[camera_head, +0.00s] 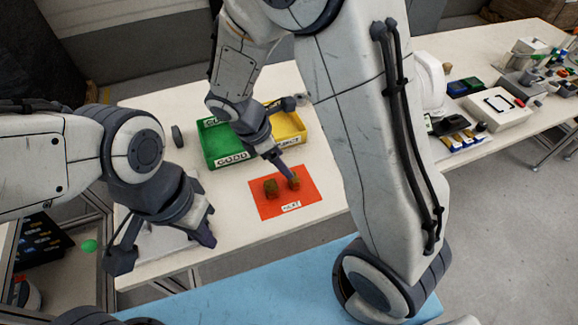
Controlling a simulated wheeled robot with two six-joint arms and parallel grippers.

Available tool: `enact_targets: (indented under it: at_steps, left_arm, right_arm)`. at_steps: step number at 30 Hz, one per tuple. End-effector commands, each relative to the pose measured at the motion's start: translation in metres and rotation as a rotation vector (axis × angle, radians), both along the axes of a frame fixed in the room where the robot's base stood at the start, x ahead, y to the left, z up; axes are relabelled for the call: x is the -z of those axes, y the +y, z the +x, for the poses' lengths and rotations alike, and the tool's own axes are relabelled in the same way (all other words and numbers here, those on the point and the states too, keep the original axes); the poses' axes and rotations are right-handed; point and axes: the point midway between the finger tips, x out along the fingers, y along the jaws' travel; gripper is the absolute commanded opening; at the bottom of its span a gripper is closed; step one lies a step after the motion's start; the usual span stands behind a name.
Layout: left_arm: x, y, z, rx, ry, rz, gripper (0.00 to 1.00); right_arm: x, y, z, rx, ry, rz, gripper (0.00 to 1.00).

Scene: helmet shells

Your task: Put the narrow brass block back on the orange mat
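The orange mat (262,209) lies on the white table, with a white label at its front edge. My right gripper (288,140) is open above the mat's back edge. One of its fingers reaches down to the slimmer block and partly covers it; I cannot tell whether they touch. Its other finger is well apart, over the yellow bin. My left gripper (162,247) is open and empty at the table's front left.
A green bin (225,160) and a yellow bin (291,128) stand behind the mat. A dark round object (177,136) stands at the back left. Trays and tools crowd the table's right. A blue surface (270,285) lies in front. My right arm hides the table right of the mat.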

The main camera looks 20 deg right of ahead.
Motion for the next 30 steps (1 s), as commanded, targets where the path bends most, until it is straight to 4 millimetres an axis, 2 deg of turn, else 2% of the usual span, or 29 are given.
enact_targets:
  at_steps: [3, 8, 11, 15, 21, 25, 30]
  left_arm:
    - [-0.002, 0.0, 0.0, 0.0, 0.0, 0.0, 0.0]
    - [-0.002, 0.0, 0.0, 0.0, 0.0, 0.0, 0.0]
    - [-0.002, 0.0, 0.0, 0.0, 0.0, 0.0, 0.0]
    - [-0.002, 0.0, 0.0, 0.0, 0.0, 0.0, 0.0]
    - [-0.002, 0.0, 0.0, 0.0, 0.0, 0.0, 0.0]
    - [-0.002, 0.0, 0.0, 0.0, 0.0, 0.0, 0.0]
    - [-0.002, 0.0, 0.0, 0.0, 0.0, 0.0, 0.0]
  right_arm:
    - [-0.015, 0.007, 0.0, -0.001, -0.003, 0.0, 0.8]
    - [-0.029, 0.014, -0.006, 0.032, -0.017, 0.017, 0.8]
    - [-0.045, 0.028, -0.028, 0.147, -0.064, 0.075, 0.8]
    - [-0.072, 0.055, -0.081, 0.426, -0.141, 0.216, 0.8]
    - [-0.094, 0.08, -0.151, 0.797, -0.156, 0.389, 0.8]
    - [-0.099, 0.087, -0.174, 0.928, -0.14, 0.439, 0.8]
    - [-0.1, 0.088, -0.181, 0.971, -0.133, 0.45, 0.8]
